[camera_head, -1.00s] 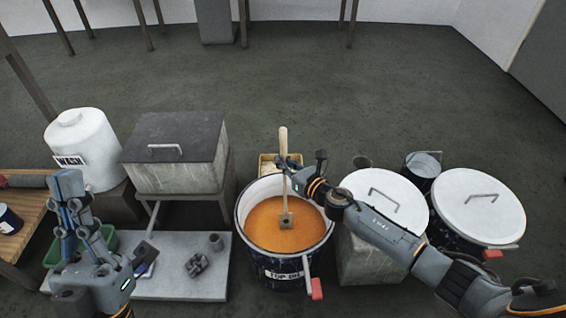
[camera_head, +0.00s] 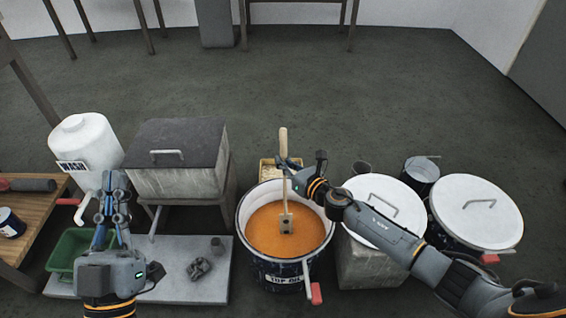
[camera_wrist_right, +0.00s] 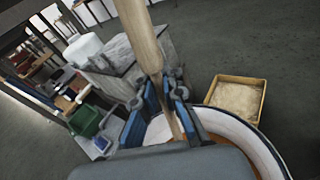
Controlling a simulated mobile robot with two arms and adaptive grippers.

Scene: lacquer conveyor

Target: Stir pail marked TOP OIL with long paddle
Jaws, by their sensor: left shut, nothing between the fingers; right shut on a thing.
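The pail marked TOP OIL (camera_head: 283,279) stands in the middle of the head view. It is open and holds orange liquid (camera_head: 268,230). The long paddle (camera_head: 283,146) stands nearly upright over the pail, its small block-shaped head at the liquid; how deep it sits I cannot tell. My right gripper (camera_head: 288,166) is shut on the paddle's wooden shaft, which also shows in the right wrist view (camera_wrist_right: 139,35). My left gripper (camera_head: 115,185) is shut and empty, above the grey slab at the left, apart from the pail.
Two white-lidded drums (camera_head: 362,196) (camera_head: 470,203) stand right of the pail. A tray with pale contents (camera_wrist_right: 240,98) is behind it. At the left are a grey lidded box (camera_head: 180,145), a WASH container (camera_head: 85,145), a green bin (camera_head: 66,251) and the slab (camera_head: 185,285).

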